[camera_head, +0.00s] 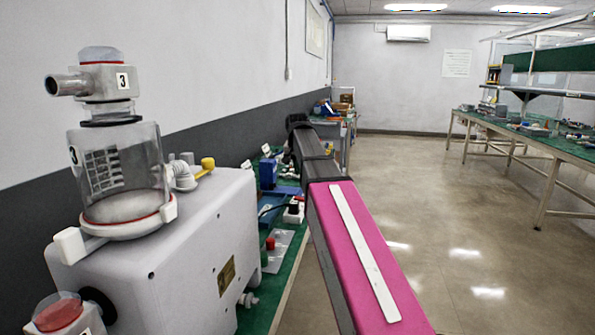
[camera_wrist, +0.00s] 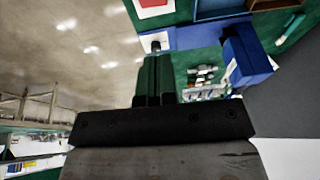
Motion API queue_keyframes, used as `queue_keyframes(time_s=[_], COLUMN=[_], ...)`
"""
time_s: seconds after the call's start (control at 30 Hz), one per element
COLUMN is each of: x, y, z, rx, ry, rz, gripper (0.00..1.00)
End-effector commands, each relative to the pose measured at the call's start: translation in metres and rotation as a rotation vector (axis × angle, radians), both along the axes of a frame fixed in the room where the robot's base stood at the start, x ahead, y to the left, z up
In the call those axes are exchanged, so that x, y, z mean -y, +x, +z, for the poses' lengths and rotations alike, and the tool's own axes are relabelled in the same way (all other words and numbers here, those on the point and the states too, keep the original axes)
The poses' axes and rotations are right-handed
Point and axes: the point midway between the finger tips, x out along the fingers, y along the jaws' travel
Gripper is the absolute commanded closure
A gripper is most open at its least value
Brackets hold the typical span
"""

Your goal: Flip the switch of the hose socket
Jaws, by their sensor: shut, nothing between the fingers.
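The grey-white pump (camera_head: 165,245) stands at the left in the head view. It carries a clear canister (camera_head: 122,170) with a red ring, and a grey nozzle piece (camera_head: 103,85) marked 3 above it. A grey hose socket elbow (camera_head: 183,177) sticks out behind the canister, beside a yellow knob (camera_head: 207,163). I cannot make out which part is the socket's switch. My gripper (camera_wrist: 157,60) shows in the wrist view, its dark fingers together and empty. It points towards the bench away from the pump, and the pump does not show there. In the head view I cannot make out its fingers.
The green bench (camera_head: 262,310) holds a blue box (camera_head: 268,173), a blue tray (camera_head: 272,210) and small parts close to my arm; the blue box also shows in the wrist view (camera_wrist: 248,52). A wall runs along the left. The floor (camera_head: 460,240) to the right is clear.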

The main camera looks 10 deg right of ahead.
Motion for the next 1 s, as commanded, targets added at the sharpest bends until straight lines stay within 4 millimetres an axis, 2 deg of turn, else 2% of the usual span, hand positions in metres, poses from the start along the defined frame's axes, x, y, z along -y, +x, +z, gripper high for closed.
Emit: queue_keyframes(time_s=[0.47,0.6,0.8,1.0], x=[0.005,0.003,0.0,0.0], y=[0.022,0.023,0.024,0.024], z=[-0.075,-0.095,-0.111,-0.115], rx=[-0.001,-0.001,0.0,0.001], ry=[0.0,0.0,0.0,0.0], rz=[0.0,0.001,0.0,0.0], gripper=[1.0,1.0,1.0,1.0])
